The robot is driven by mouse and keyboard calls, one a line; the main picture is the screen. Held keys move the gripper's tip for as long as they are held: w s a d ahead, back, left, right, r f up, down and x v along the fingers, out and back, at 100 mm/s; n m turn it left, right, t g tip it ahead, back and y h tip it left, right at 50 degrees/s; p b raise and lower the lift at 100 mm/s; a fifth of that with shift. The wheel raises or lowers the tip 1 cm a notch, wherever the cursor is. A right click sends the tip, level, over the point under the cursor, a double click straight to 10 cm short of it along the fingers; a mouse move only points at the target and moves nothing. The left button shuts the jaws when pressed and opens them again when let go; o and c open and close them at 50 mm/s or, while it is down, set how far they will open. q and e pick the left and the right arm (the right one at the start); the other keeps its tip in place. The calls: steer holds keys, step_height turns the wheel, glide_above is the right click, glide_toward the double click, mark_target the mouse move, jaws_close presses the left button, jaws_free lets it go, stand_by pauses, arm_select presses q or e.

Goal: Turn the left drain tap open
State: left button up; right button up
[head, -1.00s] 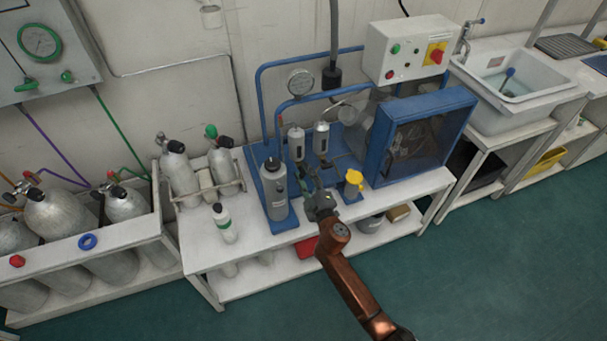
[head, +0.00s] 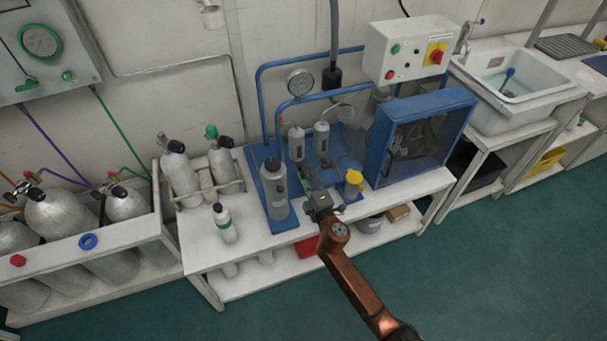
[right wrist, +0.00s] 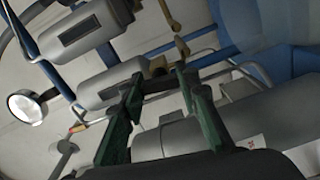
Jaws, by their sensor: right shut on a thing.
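Two grey filter cylinders stand on the blue compressor: the left one (head: 297,143) and the right one (head: 321,138). Both also show tilted in the right wrist view, the nearer one (right wrist: 108,82) and the farther one (right wrist: 85,32). A small brass fitting (right wrist: 158,65) sits at the nearer cylinder's end. The left drain tap is mostly hidden behind my fingers below the left cylinder. My right gripper (head: 304,172) reaches in there from the front. In the wrist view its green-padded fingers (right wrist: 158,84) are closed in around the tap area. My left gripper is out of view.
A tall grey cylinder (head: 275,188) stands close left of my gripper. A yellow-topped blue part (head: 353,184) stands close right. A blue guarded box (head: 420,138) is farther right.

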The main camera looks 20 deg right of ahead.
steer(key=shift+f, duration=0.1)
steer(key=o, duration=1.2)
steer(key=s, duration=1.2)
steer(key=shift+d, duration=0.2)
